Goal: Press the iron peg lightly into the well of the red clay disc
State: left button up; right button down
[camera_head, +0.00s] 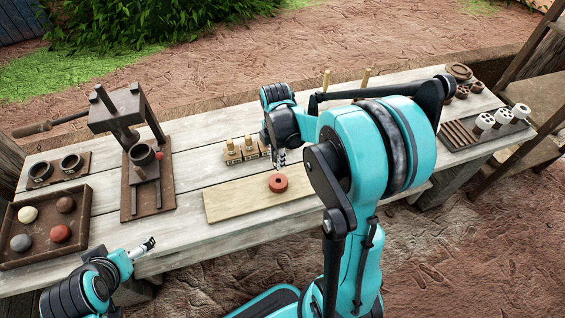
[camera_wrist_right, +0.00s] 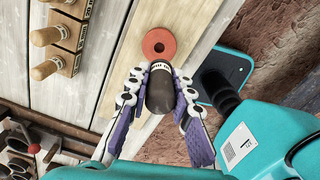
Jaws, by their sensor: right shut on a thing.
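The red clay disc (camera_head: 272,187) lies on a pale wooden board (camera_head: 232,206) on the table, its dark well facing up. In the right wrist view the disc (camera_wrist_right: 147,46) is just beyond my right gripper (camera_wrist_right: 158,95). That gripper is shut on the dark iron peg (camera_wrist_right: 160,92), whose far end has a pale marked band close to the disc's near edge. I cannot tell the gap between peg and disc. In the head view my right gripper (camera_head: 281,158) is just above the disc. My left gripper (camera_head: 146,246) is by the front table edge, seemingly empty, its jaws too small to judge.
A block with several wooden-handled stamps (camera_head: 246,152) stands behind the board. A dark press (camera_head: 127,115) stands left, with a tray of coloured balls (camera_head: 18,255) at far left. A slatted rack (camera_head: 459,135) and spools are at right. My right arm hides part of the table.

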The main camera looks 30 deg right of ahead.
jog(key=shift+w+d+f, duration=0.1)
jog(key=shift+w+f, duration=0.05)
jog(key=shift+f, duration=0.25)
jog(key=shift+f+b, duration=0.3)
jog(key=shift+b, duration=0.15)
jog(key=shift+f+b, duration=2.15)
jog(key=shift+f, duration=0.55)
jog(key=shift+f+b, duration=0.8)
jog(key=shift+f, duration=0.1)
dwell(0.3)
jog(key=shift+r, duration=0.15)
jog(key=shift+r+p, duration=3.1)
jog(key=shift+r, duration=0.8)
jog(key=w+a, duration=0.3)
jog(key=a, duration=0.2)
jog(key=shift+w+a, duration=0.2)
jog(key=shift+a, duration=0.1)
